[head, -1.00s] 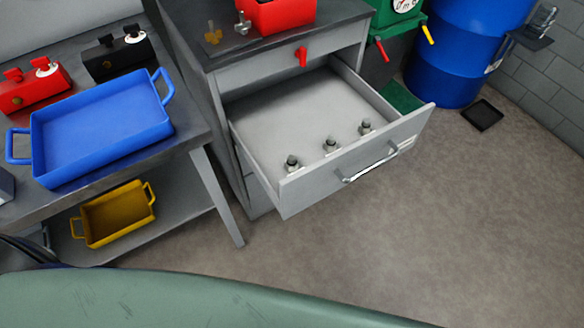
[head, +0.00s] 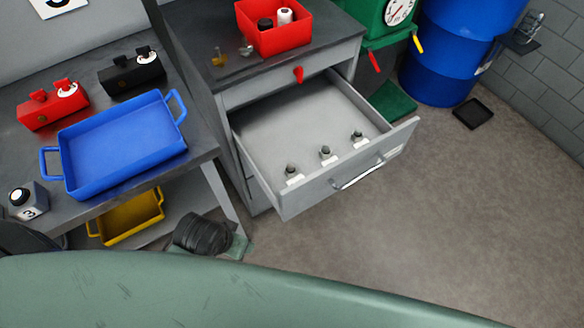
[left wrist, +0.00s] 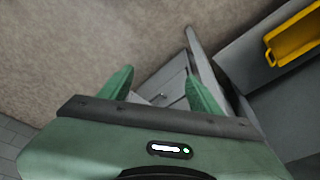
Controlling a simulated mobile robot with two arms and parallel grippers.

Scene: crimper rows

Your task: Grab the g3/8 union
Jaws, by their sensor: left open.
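Three small metal fittings with dark tops stand in a row along the front of the open grey drawer (head: 270,112): a left one (head: 291,171), a middle one (head: 325,153) and a right one (head: 357,137). Each has a white label at its foot. The labels are too small to read, so I cannot tell which is the g3/8 union. Part of my left arm shows left of the drawer, low by the bench leg; its fingers are not clear there. In the left wrist view my left gripper (left wrist: 159,75) is open and empty, with grey drawer fronts beyond its fingers.
A blue tray (head: 120,148) lies on the left bench, with a yellow tray (head: 130,215) on the shelf below. A red bin (head: 272,38) and small fittings stand on the cabinet top. A blue barrel (head: 440,60) stands behind.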

